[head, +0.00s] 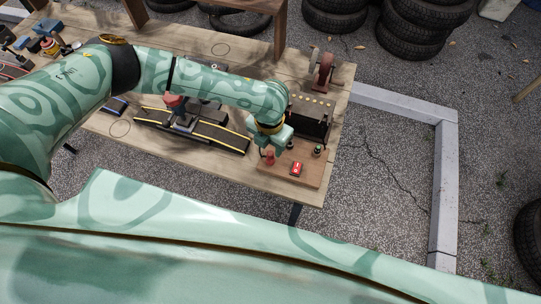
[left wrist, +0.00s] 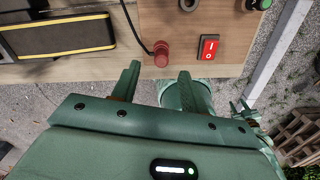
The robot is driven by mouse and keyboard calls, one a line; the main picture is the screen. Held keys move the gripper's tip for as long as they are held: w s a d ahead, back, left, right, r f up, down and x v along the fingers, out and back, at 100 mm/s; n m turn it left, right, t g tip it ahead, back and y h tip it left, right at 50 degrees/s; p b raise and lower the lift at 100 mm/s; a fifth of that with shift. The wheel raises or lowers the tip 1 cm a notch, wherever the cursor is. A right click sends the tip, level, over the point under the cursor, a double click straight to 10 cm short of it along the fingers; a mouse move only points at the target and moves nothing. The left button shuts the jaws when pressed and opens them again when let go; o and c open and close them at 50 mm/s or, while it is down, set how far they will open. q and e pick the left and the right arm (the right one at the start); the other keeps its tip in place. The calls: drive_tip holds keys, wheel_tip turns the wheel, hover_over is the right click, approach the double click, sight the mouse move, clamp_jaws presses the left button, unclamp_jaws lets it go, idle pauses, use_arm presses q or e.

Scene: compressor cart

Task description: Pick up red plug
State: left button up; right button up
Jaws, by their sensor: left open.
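The red plug (left wrist: 161,53) has a thin black cable and lies at the front edge of a wooden board in the left wrist view. It also shows in the head view (head: 270,158), just below my left gripper. My left gripper (left wrist: 159,72) is open and empty. Its two fingers point toward the board, with the plug a little beyond their tips and roughly in line with the gap between them. In the head view, my left gripper (head: 274,146) is partly hidden by its own wrist. I do not make out my right gripper.
A red switch (left wrist: 208,47) sits right of the plug, with a green-topped black button (left wrist: 258,4) farther back. A grey ring (left wrist: 188,5) is on the board. A black-and-yellow ramp (head: 232,143) lies left on the table. A dark box (head: 311,118) stands behind the plug.

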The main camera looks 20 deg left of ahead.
sight(270, 153)
use_arm(q)
wheel_tip(270, 153, down, 5)
drive_tip(key=shift+w+d+f+b, duration=0.1)
drive_tip(key=shift+b, duration=0.45)
clamp_jaws()
